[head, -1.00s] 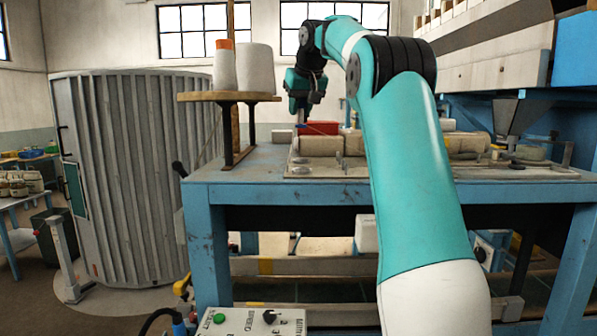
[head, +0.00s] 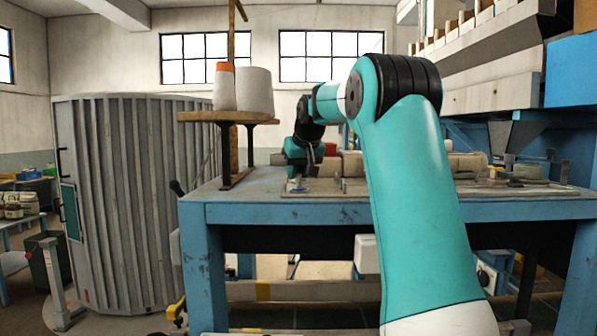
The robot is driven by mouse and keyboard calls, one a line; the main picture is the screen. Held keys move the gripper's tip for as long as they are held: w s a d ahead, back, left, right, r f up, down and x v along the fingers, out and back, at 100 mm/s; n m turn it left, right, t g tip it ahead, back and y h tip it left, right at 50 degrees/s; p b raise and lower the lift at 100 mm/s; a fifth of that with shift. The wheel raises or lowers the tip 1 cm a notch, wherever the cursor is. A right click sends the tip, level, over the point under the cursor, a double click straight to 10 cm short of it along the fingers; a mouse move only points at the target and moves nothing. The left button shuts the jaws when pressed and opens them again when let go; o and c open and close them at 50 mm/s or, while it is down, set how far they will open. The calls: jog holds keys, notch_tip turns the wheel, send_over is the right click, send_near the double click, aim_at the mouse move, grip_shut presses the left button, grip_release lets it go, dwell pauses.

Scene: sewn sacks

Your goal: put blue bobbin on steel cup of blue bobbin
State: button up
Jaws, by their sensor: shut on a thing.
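My gripper (head: 298,176) is low over the left part of the blue-framed table, near the left end of the metal plate (head: 380,192). It points down and is shut on a small bluish thing, the blue bobbin (head: 297,187), of which only a little shows below the jaws. The picture is too small to tell whether the bobbin touches anything under it. I cannot make out the steel cup of the blue bobbin.
A wooden stand (head: 214,117) with a white cone (head: 255,92) and an orange-topped cone (head: 224,87) rises left of my gripper. A red box (head: 330,149) and pale sacks (head: 352,164) lie behind it. Small upright metal pieces stand on the plate to its right.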

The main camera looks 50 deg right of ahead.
jog(key=shift+f, duration=0.2)
jog(key=o, duration=0.9)
jog(key=v, duration=1.2)
jog(key=s+a+f+n+g+y, duration=0.15)
jog(key=a+f, duration=0.35)
jog(key=a, duration=0.5)
jog(key=a+f+n+y, duration=0.2)
jog(key=a+f+n, duration=0.15)
jog(key=a, duration=0.65)
jog(key=s+a+f+n+y, duration=0.1)
jog(key=a+f+n+y, duration=0.1)
jog(key=a+f, duration=0.6)
jog(key=s+a+f+n+g, duration=0.1)
jog(key=s+a+f+n, duration=0.1)
jog(key=s+a, duration=0.3)
jog(key=s+a+f+n+g+y, duration=0.1)
jog(key=s+a+f, duration=0.3)
jog(key=s, duration=0.4)
jog(key=s+a+f+n+g, duration=0.2)
jog(key=s+a+f, duration=0.2)
jog(key=s+a, duration=0.2)
jog(key=shift+s+n+y+b, duration=0.3)
jog(key=shift+s+y, duration=0.05)
